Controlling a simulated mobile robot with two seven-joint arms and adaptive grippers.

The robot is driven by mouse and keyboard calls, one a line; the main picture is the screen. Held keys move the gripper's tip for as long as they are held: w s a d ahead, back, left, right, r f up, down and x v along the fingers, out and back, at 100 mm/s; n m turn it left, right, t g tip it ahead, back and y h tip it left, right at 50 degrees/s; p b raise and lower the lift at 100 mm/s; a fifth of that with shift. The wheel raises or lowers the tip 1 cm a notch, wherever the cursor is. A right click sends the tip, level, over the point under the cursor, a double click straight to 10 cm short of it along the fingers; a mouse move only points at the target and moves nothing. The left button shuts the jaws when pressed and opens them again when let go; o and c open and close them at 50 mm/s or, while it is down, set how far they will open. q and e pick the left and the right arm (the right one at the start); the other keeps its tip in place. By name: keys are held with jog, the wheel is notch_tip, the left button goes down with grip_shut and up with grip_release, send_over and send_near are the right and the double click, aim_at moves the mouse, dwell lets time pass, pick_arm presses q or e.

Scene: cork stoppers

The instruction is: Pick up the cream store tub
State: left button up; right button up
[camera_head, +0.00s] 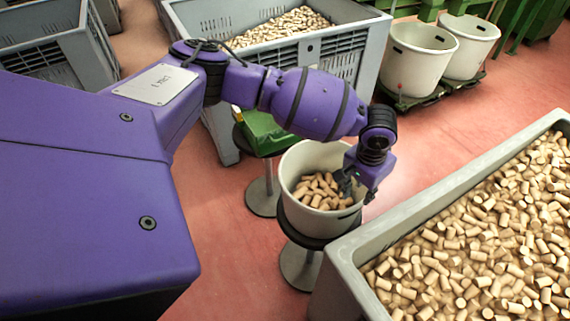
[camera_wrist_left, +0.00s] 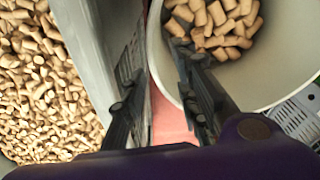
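The cream store tub (camera_head: 312,156) stands upright on a round stand in the middle of the head view, with several corks in its bottom. My left gripper (camera_head: 350,186) is at the tub's right rim, pointing down. In the left wrist view, the tub (camera_wrist_left: 258,82) fills the upper right. There my left gripper (camera_wrist_left: 154,45) is open, with red floor showing between its fingers. The right finger reaches over the rim into the tub, and the left finger is outside it. I cannot tell whether either finger touches the wall. My right gripper is not in view.
A large grey crate (camera_head: 352,262) full of corks stands close on the tub's right. Another grey crate (camera_head: 345,45) with corks is behind. A green object (camera_head: 264,132) rests on a second stand. Two cream tubs (camera_head: 416,62) stand on a dolly at the back.

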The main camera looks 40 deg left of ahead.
aim_at(360, 201)
pick_arm(q)
notch_tip(360, 201, down, 2)
jog(key=shift+w+d+f, duration=0.1)
jog(key=shift+f, duration=0.05)
jog(key=f, duration=0.2)
jog(key=shift+w+d+f, duration=0.15)
jog(key=shift+w+f, duration=0.15)
jog(key=shift+w, duration=0.05)
jog(key=shift+f+b, duration=0.25)
jog(key=shift+b, duration=0.05)
grip_shut()
jog(key=shift+f, duration=0.1)
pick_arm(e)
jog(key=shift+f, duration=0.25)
